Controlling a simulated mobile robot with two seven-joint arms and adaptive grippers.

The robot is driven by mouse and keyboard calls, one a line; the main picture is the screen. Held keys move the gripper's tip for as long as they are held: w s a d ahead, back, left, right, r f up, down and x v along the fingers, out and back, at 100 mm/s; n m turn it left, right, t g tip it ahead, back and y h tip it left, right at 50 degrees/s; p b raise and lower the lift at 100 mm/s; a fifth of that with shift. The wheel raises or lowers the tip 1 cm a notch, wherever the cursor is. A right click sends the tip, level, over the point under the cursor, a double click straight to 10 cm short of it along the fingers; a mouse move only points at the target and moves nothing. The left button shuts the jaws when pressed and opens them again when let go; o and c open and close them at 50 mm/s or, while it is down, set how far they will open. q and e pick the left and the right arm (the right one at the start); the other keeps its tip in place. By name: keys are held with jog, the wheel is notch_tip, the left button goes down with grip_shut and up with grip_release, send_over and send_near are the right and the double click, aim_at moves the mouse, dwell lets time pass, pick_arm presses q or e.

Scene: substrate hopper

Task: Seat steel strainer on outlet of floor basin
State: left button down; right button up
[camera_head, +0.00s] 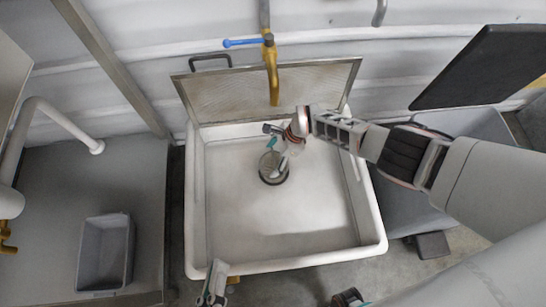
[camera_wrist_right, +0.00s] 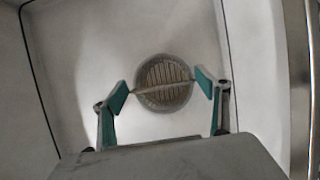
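The white floor basin (camera_head: 199,225) fills the middle of the head view. A round slatted steel strainer (camera_head: 270,165) lies at the dark-rimmed outlet in its floor. In the right wrist view the strainer (camera_wrist_right: 163,99) shows a thin bar across its top; I cannot tell whether it lies flush. My right gripper (camera_head: 276,153) reaches down over it; in its wrist view the gripper (camera_wrist_right: 163,90) has teal fingertips wide apart on either side of the strainer. My left gripper (camera_head: 214,284) shows partly at the basin's front edge; its opening is unclear.
A metal splash panel (camera_head: 225,95) stands behind the basin, with a brass tap (camera_head: 272,75) with a blue lever hanging over its back edge. A grey bin (camera_head: 105,250) sits on the left. The basin floor around the strainer is bare.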

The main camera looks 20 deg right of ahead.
jog(key=v, duration=1.2)
dwell(0.5)
